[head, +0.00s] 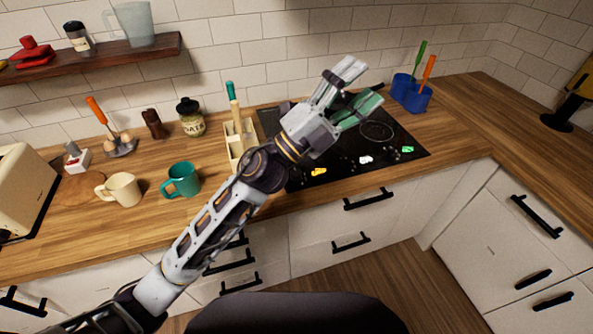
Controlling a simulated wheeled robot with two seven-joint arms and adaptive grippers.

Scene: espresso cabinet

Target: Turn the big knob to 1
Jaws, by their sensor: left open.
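I cannot make out a big knob or a number 1 in the head view. My left gripper (362,86) is open and empty, with its two fingers spread, over the back of the black cooktop (400,140). The gripper and wrist hide part of the cooktop and whatever lies behind them. A small white and red box with a grey top (75,157) stands at the left of the counter; what it is cannot be told. My right gripper is not in view.
A teal mug (181,181), a cream mug (120,190) and a toaster (20,185) stand on the left counter. Small yellow (318,171), white (366,159) and green (407,149) pieces lie along the cooktop's front. The right counter is mostly clear.

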